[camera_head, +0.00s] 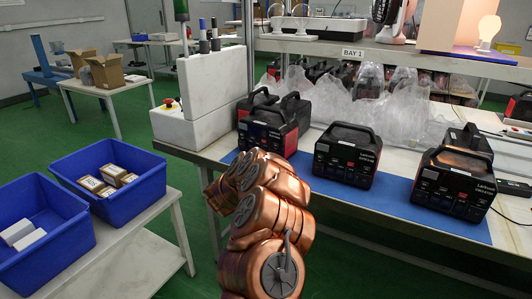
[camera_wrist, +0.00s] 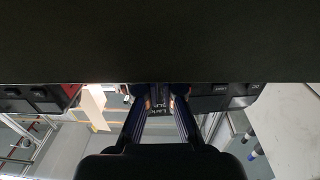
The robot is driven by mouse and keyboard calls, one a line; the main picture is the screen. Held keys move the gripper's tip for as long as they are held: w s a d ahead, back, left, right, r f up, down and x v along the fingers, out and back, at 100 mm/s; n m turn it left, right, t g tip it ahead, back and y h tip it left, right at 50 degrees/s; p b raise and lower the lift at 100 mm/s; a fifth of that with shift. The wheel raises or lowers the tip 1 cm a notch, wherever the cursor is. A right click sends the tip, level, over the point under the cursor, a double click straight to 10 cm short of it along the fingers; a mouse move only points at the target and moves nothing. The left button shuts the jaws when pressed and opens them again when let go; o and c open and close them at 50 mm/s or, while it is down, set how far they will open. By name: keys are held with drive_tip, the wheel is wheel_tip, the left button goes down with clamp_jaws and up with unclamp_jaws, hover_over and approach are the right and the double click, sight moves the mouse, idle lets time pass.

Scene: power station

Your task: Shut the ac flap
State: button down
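Three black and red power stations stand on a blue mat (camera_head: 390,207): a left one (camera_head: 283,138), a middle one (camera_head: 346,156) and a right one (camera_head: 453,184). My copper arm partly covers the left one in the head view. My gripper (camera_wrist: 160,101) shows in the wrist view as two dark blue fingers with a narrow gap between their tips. A dark panel with pale lettering lies behind the gap, close to the tips; contact cannot be told. Dark buttons or covers (camera_wrist: 221,102) show beside the fingers. The ac flap cannot be made out. The head view hides my gripper.
Clear plastic bags (camera_head: 300,95) and a shelf marked BAY 1 (camera_head: 400,57) are behind the stations. A white box-shaped machine (camera_head: 213,92) stands left of them. Blue bins (camera_head: 107,207) sit on a side table at left. Green floor is open between the tables.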

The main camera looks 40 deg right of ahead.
drive_tip(key=shift+w+r+m+g+p, duration=0.15)
drive_tip(key=shift+m+g+p, duration=0.25)
drive_tip(key=shift+g+p, duration=0.2)
drive_tip(key=c, duration=1.3)
unclamp_jaws()
drive_tip(key=shift+d, duration=0.1)
drive_tip(key=shift+c, duration=0.2)
drive_tip(key=s+a, duration=0.2)
drive_tip(key=a, duration=0.9)
drive_tip(key=shift+a+f, duration=0.2)
drive_tip(key=shift+a, duration=0.2)
drive_tip(key=shift+w, duration=0.1)
